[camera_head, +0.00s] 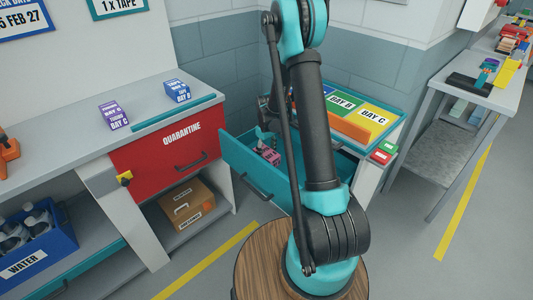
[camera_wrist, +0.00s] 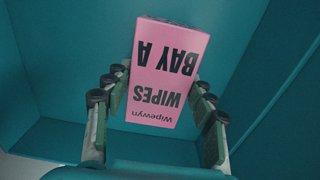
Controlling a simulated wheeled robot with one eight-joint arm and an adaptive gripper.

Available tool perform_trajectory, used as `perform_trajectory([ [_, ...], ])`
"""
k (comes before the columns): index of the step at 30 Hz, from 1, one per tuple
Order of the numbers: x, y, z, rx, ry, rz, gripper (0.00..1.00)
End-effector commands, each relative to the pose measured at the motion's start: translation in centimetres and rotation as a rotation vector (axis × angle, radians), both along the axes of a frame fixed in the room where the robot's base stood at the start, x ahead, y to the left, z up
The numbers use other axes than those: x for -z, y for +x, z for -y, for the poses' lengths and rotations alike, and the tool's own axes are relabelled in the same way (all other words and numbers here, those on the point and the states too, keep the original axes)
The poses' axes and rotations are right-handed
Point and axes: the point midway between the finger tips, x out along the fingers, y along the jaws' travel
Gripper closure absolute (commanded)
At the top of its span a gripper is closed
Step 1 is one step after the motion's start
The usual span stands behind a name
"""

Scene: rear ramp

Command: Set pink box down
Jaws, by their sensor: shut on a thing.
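The pink box (camera_wrist: 168,72), marked "WIPES BAY A", sits between the two fingers of my gripper (camera_wrist: 160,92) in the wrist view. The fingers are shut on its sides. In the head view, the pink box (camera_head: 270,156) is inside the open teal drawer (camera_head: 258,172), near its left end, with my gripper (camera_head: 264,145) just above it. Teal drawer surfaces surround the box in the wrist view. I cannot tell whether the box touches the drawer floor. My arm hides part of the drawer.
A red "QUARANTINE" drawer (camera_head: 165,140) is shut left of the teal one. A purple box (camera_head: 113,116) and a blue box (camera_head: 177,90) stand on the counter above. A tray with coloured bay panels (camera_head: 372,115) lies behind the drawer, with an orange block (camera_head: 350,127) at its edge.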

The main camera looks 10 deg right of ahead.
Motion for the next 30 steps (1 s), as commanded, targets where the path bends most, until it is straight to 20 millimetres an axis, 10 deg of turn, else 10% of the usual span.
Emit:
perform_trajectory([
  [3,0.3,0.0,0.0,0.0,0.0,0.0,0.8],
  [4,0.2,0.0,0.0,0.0,0.0,0.0,0.41],
  [8,0.2,0.0,0.0,0.0,0.0,0.0,0.25],
  [20,-0.2,0.0,0.0,0.0,0.0,0.0,0.24],
  [30,-5.6,0.0,0.0,0.0,0.0,0.0,0.24],
])
